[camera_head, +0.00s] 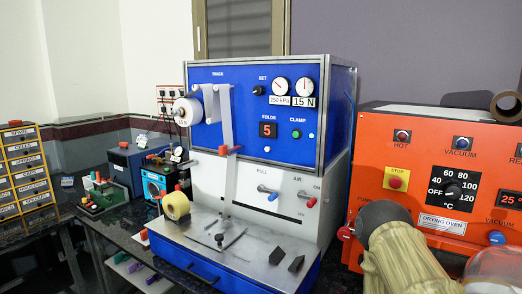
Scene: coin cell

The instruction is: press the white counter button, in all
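The blue-topped test machine (240,120) stands in the middle of the view. Its front panel carries a counter display (268,130) under the word FOLDS, reading a red 5. To the right is a green button (296,134) under the word CLAMP. My gripper's fingers cannot be made out. A tan, rounded part, probably of my arm, fills the lower right, apart from the panel in the picture.
An orange drying oven (440,150) stands close on the right, with a red stop button (395,182). Levers (267,190) stick out below the blue panel. A drawer rack (25,170) stands at left.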

